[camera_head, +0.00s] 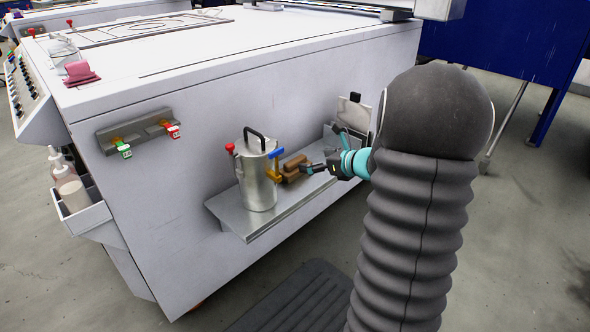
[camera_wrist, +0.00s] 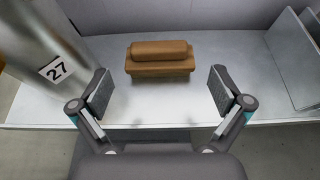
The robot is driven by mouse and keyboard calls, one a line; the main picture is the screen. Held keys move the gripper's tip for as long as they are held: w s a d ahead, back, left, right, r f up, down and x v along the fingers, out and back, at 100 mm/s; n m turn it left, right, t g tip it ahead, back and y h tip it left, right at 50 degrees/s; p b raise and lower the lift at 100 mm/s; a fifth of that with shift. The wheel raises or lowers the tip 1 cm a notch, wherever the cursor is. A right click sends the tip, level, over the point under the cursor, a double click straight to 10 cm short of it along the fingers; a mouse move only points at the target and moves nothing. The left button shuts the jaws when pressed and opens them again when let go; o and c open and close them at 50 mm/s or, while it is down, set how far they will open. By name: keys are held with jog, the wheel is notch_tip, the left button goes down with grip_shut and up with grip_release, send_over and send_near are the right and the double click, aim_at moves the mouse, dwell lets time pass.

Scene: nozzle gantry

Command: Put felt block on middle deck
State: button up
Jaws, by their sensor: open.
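The felt block (camera_wrist: 160,66) is brown, with a rounded smaller part on top of a wider base. It rests on a metal shelf (camera_wrist: 120,108) fixed to the side of the white machine. It also shows in the head view (camera_head: 294,166), partly hidden behind the canister's fittings. My gripper (camera_wrist: 160,92) is open and empty, its two fingers to either side of the block and a little short of it. In the head view my gripper (camera_head: 318,170) is at the shelf, right of the block. I cannot tell which surface is the middle deck.
A steel canister (camera_head: 257,180) with a black handle stands left of the block; its label reads 27 in the wrist view. Grey panels (camera_wrist: 300,55) stand at the shelf's right. The white machine top (camera_head: 250,50) has wide bare areas. A dark mat (camera_head: 300,300) lies on the floor.

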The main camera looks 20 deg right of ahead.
aim_at(297, 160)
jog(key=shift+f+x, duration=0.2)
jog(key=shift+x, duration=4.2)
jog(key=shift+s, duration=0.15)
jog(key=c, duration=1.1)
notch_tip(297, 160, up, 18)
jog(key=p, duration=0.3)
